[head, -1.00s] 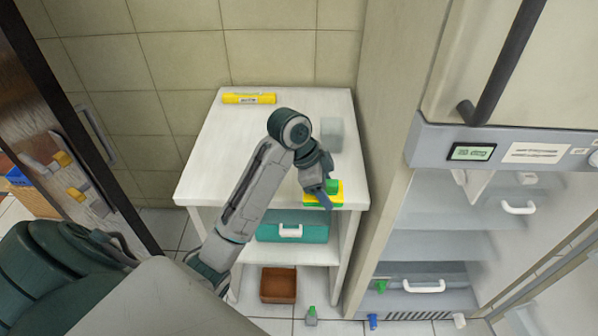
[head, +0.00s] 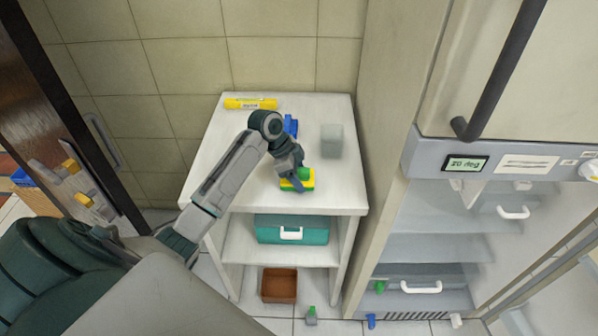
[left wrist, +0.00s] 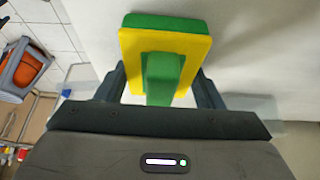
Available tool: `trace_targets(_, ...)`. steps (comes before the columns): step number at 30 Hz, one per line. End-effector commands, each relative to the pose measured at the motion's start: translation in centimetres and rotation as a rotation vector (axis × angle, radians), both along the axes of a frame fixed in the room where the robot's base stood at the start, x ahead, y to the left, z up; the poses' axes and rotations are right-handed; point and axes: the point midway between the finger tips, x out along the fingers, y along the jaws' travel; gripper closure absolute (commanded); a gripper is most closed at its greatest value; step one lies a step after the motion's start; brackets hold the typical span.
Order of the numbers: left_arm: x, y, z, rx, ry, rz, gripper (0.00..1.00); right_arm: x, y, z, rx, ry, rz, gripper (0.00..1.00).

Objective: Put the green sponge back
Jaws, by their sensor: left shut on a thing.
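The green sponge (head: 305,184) is a yellow and green block with a green grip piece. It is over the front right part of the white table top (head: 235,185); whether it touches the top I cannot tell. My left gripper (head: 296,177) is shut on it and partly hides it. In the left wrist view the sponge (left wrist: 130,45) shows its yellow face, with a green layer behind and the green grip piece between the fingers of my left gripper (left wrist: 160,88). My right gripper is not in view.
On the table top are a yellow tube (head: 250,103) at the back left, a blue object (head: 290,125) partly behind my arm, and a grey translucent block (head: 331,140). A teal case (head: 285,230) and a brown box (head: 279,285) are below. The cooler stands right.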

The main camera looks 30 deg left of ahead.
Motion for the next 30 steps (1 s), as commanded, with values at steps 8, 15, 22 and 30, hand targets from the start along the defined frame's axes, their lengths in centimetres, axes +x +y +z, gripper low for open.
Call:
trace_targets(8,0.0,0.0,-0.2,0.000,-0.001,0.000,0.57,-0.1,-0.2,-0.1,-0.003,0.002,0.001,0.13)
trace_targets(15,0.0,0.0,-0.2,0.001,-0.001,0.000,0.17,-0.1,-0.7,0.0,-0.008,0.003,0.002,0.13)
trace_targets(22,0.1,0.0,0.1,0.000,-0.002,0.000,0.17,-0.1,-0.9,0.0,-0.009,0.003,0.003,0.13)
trace_targets(30,-0.8,1.7,3.6,0.006,-0.006,0.001,0.17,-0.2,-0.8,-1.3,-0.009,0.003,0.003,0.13)
